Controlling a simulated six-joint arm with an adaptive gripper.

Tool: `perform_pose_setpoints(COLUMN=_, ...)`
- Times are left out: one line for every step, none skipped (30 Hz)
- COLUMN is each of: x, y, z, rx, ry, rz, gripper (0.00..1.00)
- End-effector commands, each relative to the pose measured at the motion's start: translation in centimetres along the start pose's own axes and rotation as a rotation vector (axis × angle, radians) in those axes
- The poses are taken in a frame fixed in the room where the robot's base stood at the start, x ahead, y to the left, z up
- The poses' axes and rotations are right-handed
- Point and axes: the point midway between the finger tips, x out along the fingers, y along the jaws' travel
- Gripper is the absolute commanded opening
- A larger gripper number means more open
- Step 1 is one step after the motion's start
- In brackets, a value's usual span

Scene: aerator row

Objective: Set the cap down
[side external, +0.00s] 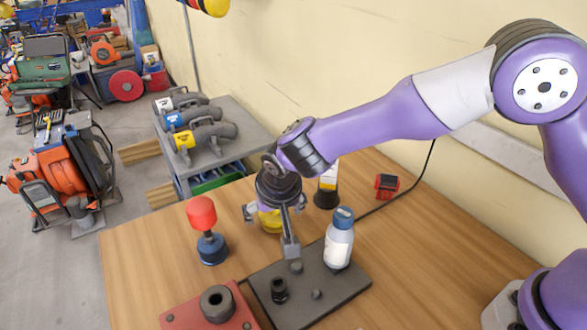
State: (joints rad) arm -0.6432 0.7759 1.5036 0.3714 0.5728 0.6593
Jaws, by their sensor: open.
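A dark plate (340,292) lies on the wooden table below my gripper. A black, ring-like piece (279,290), which may be the cap, stands upright on the plate near its left edge. Two short grey stubs show on the plate, a rear one (296,267) and a front one (316,295). My gripper (287,246) points down above the back of the plate, just behind the rear stub, with its jaws open. The near finger hides most of the space between the jaws, and I see nothing held there. The black piece is apart from the fingers.
A white bottle with a blue top (339,238) stands close right of my gripper. A yellow item (270,220) is partly hidden behind it. A red-topped blue tool (206,230) stands left. A red block with a dark ring (217,304) lies front left.

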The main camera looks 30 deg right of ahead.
Motion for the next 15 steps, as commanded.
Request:
perform_pose_setpoints(x=0.0, y=0.0, z=0.0, rx=0.000, ry=0.000, rz=0.000, gripper=0.93)
perform_pose_setpoints(x=-0.1, y=0.0, z=0.0, rx=0.000, ry=0.000, rz=0.000, gripper=0.93)
perform_pose_setpoints(x=-0.2, y=0.0, z=-0.1, rx=0.000, ry=0.001, rz=-0.001, gripper=0.93)
perform_pose_setpoints(x=-0.4, y=0.0, z=-0.2, rx=0.000, ry=0.001, rz=-0.002, gripper=0.93)
perform_pose_setpoints(x=-0.7, y=-0.1, z=-0.2, rx=0.000, ry=0.002, rz=-0.002, gripper=0.93)
perform_pose_setpoints(x=-1.2, y=-0.1, z=-0.2, rx=0.000, ry=0.003, rz=-0.003, gripper=0.93)
perform_pose_setpoints(x=-1.8, y=-0.1, z=-0.2, rx=0.000, ry=0.003, rz=-0.004, gripper=0.93)
perform_pose_setpoints(x=-2.3, y=-0.1, z=-0.2, rx=0.000, ry=0.003, rz=-0.003, gripper=0.93)
perform_pose_setpoints(x=-3.2, y=-0.1, z=-0.2, rx=0.000, ry=0.004, rz=-0.004, gripper=0.93)
perform_pose_setpoints(x=-4.0, y=-0.1, z=-0.2, rx=0.000, ry=0.004, rz=-0.005, gripper=0.93)
perform_pose_setpoints(x=-4.7, y=-0.1, z=-0.2, rx=-0.001, ry=0.004, rz=-0.006, gripper=0.93)
perform_pose_setpoints(x=-5.6, y=-0.1, z=-0.2, rx=0.000, ry=0.004, rz=-0.005, gripper=0.93)
perform_pose_setpoints(x=-6.4, y=-0.1, z=-0.2, rx=0.000, ry=0.004, rz=-0.005, gripper=0.93)
perform_pose_setpoints(x=-7.1, y=-0.1, z=-0.2, rx=0.000, ry=0.003, rz=-0.006, gripper=0.93)
perform_pose_setpoints(x=-8.0, y=-0.1, z=-0.2, rx=0.000, ry=0.003, rz=-0.005, gripper=0.93)
